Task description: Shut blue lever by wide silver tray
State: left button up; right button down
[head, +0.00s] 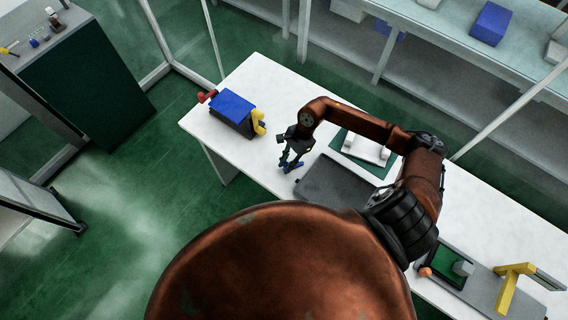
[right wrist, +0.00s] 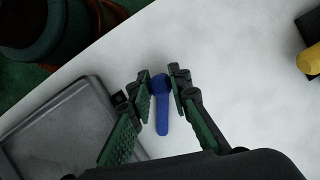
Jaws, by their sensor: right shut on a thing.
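The blue lever (right wrist: 161,106) lies between the fingers of my right gripper (right wrist: 160,84) in the right wrist view, with its round end at the fingertips. My right gripper (head: 290,165) is shut on it and reaches down to the white table in the head view. A bit of the blue lever (head: 297,166) shows beside the fingers there. The wide silver tray (right wrist: 62,128) lies on the table just left of the lever in the right wrist view; in the head view the grey tray (head: 335,183) is right of the gripper. My left gripper is not in view.
A box with a blue top (head: 232,104), a red part and a yellow part (head: 259,122) stands at the table's left end. A green board with white parts (head: 366,148) lies behind the tray. A yellow clamp-like piece (head: 510,285) stands at the right. Bare white table (head: 265,80) surrounds the gripper's far side.

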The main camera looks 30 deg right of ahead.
jog(key=s+n+b, duration=0.1)
jog(key=b, duration=0.1)
jog(key=s+n+g+b, duration=0.1)
jog(key=n+b, duration=0.2)
jog(key=b, duration=0.1)
jog(key=shift+s+d+f+n+g+h, duration=0.15)
jog(key=shift+s+f+n+g+h, duration=0.15)
jog(key=shift+s+n+g, duration=0.1)
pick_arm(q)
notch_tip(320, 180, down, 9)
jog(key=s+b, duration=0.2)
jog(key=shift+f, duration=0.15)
pick_arm(e)
jog(key=shift+s+d+r+n+g, duration=0.15)
jog(key=shift+s+n, duration=0.1)
jog(key=shift+n, duration=0.15)
jog(key=shift+s+a+r+n+g, duration=0.1)
jog(key=shift+s+n+g, duration=0.1)
jog(key=shift+n, duration=0.2)
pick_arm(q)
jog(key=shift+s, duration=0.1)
pick_arm(e)
jog(key=shift+d, duration=0.1)
jog(key=c, duration=1.8)
grip_release()
jog(key=shift+s+r, duration=0.1)
jog(key=shift+o, duration=0.2)
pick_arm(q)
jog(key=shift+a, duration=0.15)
